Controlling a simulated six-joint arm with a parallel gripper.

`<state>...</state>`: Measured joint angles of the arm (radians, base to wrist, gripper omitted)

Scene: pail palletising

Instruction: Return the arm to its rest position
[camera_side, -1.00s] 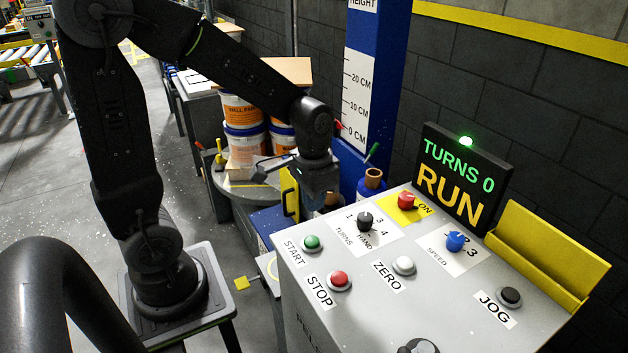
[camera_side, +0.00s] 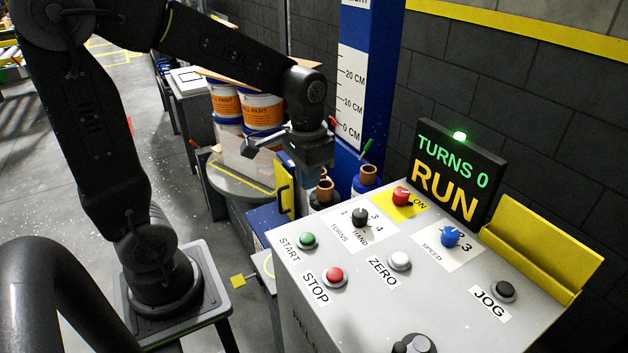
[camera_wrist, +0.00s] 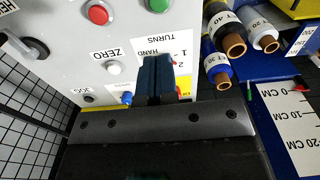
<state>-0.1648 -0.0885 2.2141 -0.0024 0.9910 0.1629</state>
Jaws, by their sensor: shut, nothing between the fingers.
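My arm reaches across the side view from the left, bent at the elbow. My gripper (camera_side: 313,178) hangs nearly straight down at its end, beyond the far left corner of the control panel (camera_side: 440,300). Its dark blue fingers are together with nothing between them. They also show closed in the wrist view (camera_wrist: 155,72), in front of the panel's TURNS and HAND labels. In the side view the fingertips are partly lost against the dark things behind. My gripper holds nothing, and no contact with the panel is visible.
Paint pails (camera_side: 262,110) stand stacked on the round turntable (camera_side: 228,182) behind my arm. Film rolls with copper-coloured cores (camera_side: 367,174) stand near my gripper. A blue height post (camera_side: 385,80) rises behind. The display (camera_side: 458,175) reads TURNS 0, RUN, with a green light.

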